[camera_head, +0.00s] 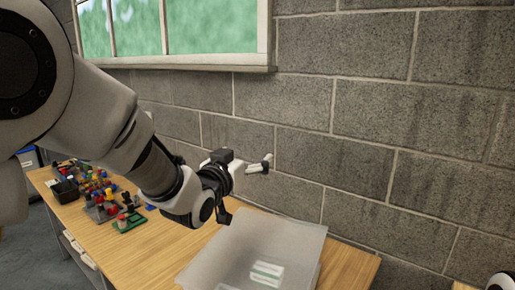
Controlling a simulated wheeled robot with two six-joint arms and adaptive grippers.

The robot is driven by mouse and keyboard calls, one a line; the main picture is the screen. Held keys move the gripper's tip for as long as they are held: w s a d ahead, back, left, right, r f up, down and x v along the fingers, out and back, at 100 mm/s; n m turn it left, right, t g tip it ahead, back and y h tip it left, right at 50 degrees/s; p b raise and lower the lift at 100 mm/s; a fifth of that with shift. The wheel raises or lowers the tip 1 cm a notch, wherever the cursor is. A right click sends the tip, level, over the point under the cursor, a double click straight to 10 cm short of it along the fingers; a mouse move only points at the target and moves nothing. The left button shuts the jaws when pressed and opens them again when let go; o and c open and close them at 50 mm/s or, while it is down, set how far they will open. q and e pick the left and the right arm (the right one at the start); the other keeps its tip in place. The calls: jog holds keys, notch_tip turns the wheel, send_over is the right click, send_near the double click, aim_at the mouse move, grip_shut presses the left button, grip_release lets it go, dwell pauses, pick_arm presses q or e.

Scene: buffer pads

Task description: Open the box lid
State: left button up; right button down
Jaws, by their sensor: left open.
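A pale, translucent box (212,262) stands on the wooden table at the bottom centre, partly cut off by the lower edge of the view. White and green pads (266,272) show inside it or through its top. I cannot tell from this view whether a clear lid lies on it. My left gripper (248,176) is open, above and behind the box's far left corner, in front of the wall. It appears apart from the box and holds nothing that I can see. My right gripper is not in view.
The wooden table (160,250) has clear room left of the box. Several coloured parts and small blocks (100,195) stand at its far left, with a dark bin (66,190). A grey block wall (400,140) rises behind the table, with a window (215,28) above.

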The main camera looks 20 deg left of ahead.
pick_arm(q)
jog(key=s, duration=0.5)
jog(key=shift+s+a, duration=0.15)
jog(key=shift+a, duration=0.1)
